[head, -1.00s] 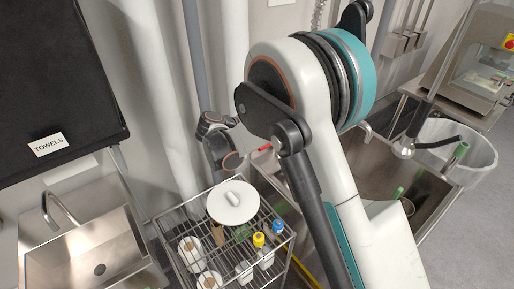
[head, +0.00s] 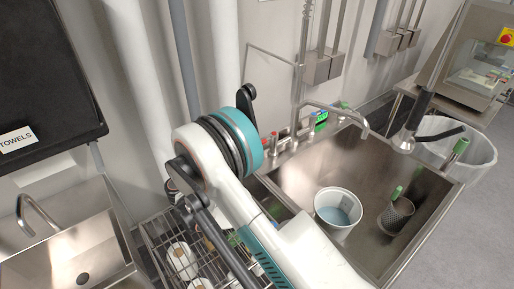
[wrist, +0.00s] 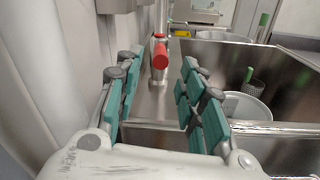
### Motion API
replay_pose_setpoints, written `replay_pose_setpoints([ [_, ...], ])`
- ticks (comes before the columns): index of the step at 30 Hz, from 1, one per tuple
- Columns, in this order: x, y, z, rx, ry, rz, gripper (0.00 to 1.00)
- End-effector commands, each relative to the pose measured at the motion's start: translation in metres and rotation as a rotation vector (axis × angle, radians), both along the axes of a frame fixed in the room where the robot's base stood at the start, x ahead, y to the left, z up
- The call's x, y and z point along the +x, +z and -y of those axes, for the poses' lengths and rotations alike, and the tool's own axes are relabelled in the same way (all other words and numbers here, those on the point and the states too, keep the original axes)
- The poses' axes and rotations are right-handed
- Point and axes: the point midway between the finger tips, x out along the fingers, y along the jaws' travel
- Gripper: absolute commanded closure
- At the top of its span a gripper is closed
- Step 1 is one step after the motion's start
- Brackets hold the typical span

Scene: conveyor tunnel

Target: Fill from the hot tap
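A steel tap (head: 338,110) with a bent spout reaches over the deep steel sink (head: 290,180) at the right. A red tap handle (head: 274,137) sits behind the sink's rear left edge; in the wrist view the red handle (wrist: 160,57) shows ahead, between the finger lines. A white bucket (head: 338,222) with a bluish inside stands in the sink, left of the spout's end; part of it shows in the wrist view (wrist: 246,107). My gripper (wrist: 161,72) is open, with green-padded fingers spread and nothing held. In the head view my arm hides it.
A dark perforated cup (head: 396,215) with a green handle stands in the sink. A wire rack (head: 160,240) with white containers is partly behind my arm. A second steel sink (head: 60,250) lies left. A hanging spray nozzle (head: 404,140) and lined bin (head: 470,150) are right.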

Motion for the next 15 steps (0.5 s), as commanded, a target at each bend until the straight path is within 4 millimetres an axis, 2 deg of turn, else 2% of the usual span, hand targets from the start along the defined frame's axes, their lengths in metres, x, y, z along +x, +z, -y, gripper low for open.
replay_pose_setpoints([
  [6, 0.026, -0.002, 0.034, 0.000, -0.003, 0.000, 0.64],
  [15, 0.045, -0.001, 0.058, 0.001, 0.000, 0.000, 0.64],
])
